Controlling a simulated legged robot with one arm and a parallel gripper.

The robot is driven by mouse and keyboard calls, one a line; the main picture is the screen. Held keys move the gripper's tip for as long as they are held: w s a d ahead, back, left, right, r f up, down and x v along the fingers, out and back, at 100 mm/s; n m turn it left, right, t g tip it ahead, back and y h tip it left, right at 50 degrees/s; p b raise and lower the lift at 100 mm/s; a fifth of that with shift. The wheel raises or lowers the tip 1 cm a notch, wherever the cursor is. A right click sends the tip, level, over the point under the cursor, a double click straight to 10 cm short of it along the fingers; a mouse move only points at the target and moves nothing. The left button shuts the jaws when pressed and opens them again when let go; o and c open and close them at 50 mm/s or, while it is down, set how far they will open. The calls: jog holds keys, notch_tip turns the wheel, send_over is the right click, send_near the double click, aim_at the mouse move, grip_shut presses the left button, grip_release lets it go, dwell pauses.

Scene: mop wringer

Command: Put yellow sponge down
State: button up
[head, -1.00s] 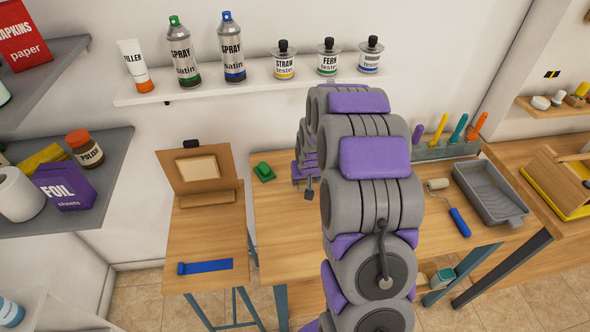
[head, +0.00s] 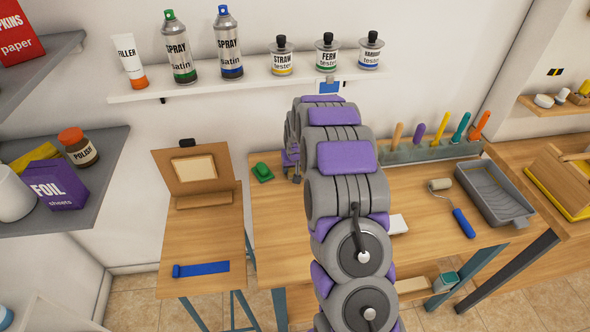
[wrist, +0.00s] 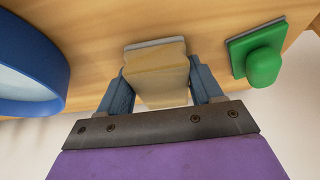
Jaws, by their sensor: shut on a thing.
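In the wrist view the yellow sponge (wrist: 155,80) is a dull yellow-tan block with a grey layer on its far face. My gripper (wrist: 160,88) is shut on it, with one blue-grey finger on each side. The sponge is over the wooden tabletop (wrist: 100,30); I cannot tell whether it touches the wood. The workbench top (head: 425,260) shows in the head view.
A green block with a knob (wrist: 263,62) lies right of the sponge in the wrist view; a blue round thing (wrist: 50,75) is at left. The bench also holds a roller (head: 455,210), a grey tray (head: 495,195) and a tool rack (head: 430,150). Bare wood lies before the roller.

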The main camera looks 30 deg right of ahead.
jog(key=shift+d+f, duration=0.2)
jog(key=shift+d, duration=0.1)
jog(key=shift+s+a+f, duration=0.1)
jog(key=shift+a+f, duration=0.05)
jog(key=shift+f, duration=0.05)
jog(key=o, duration=1.1)
jog(key=shift+a+f, duration=0.1)
jog(key=shift+o, duration=0.2)
jog(key=shift+r, duration=0.5)
jog(key=p+v, duration=0.2)
jog(key=v, duration=1)
jog(key=shift+p, duration=0.3)
jog(key=s+a+r+n+g, duration=0.1)
jog(key=s+a+r, duration=0.25)
jog(key=s, duration=0.25)
jog(key=s+a+r+g+y, duration=0.1)
jog(key=s+a+r, duration=0.25)
jog(key=s, duration=0.25)
jog(key=s+a+r+n, duration=0.1)
jog(key=s+a+r, duration=0.1)
jog(key=s+a, duration=0.35)
jog(key=s+a+r+g, duration=0.1)
jog(key=s+a+g, duration=0.1)
jog(key=s, duration=1.1)
jog(key=s+a+r+n+g, duration=0.1)
jog(key=s+a+r+g, duration=0.1)
jog(key=s, duration=1.2)
jog(key=shift+a, duration=0.55)
